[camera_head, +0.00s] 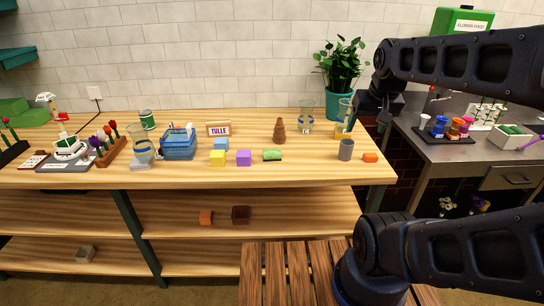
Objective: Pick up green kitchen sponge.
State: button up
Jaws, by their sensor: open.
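A small flat green block, which looks like the green kitchen sponge (272,155), lies on the wooden table, right of a purple cube. Nothing covers it. My gripper (370,114) is up and to the right of it, over the table's right end. Its dark fingers are apart and point downward. It is clear of the sponge and I see nothing held in it. The glass and yellow piece behind the fingers are partly hidden.
Left of the sponge are a purple cube (244,158) and a yellow cube (217,158). A brown stacked cone (279,131) stands behind it; a grey cup (346,149) and orange block (370,157) lie right. Bare wood (310,160) lies between sponge and cup.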

jog(key=w+a+m+g, duration=0.2)
jog(key=w+a+m, duration=0.3)
jog(key=w, duration=0.7)
jog(key=m+g+h, duration=0.2)
jog(key=m+h, duration=0.3)
jog(key=m, duration=0.7)
send_over(271, 152)
jog(key=a, duration=0.2)
jog(key=f, duration=2.3)
jog(key=shift+w+f, duration=0.3)
jog(key=shift+f, duration=0.1)
jog(key=shift+y, duration=0.3)
jog(key=shift+s+x, duration=0.1)
jog(key=shift+x, duration=1.2)
jog(key=shift+s+x, duration=0.15)
jog(key=shift+x, duration=1.15)
jog(key=shift+c, duration=0.2)
jog(key=c, duration=1)
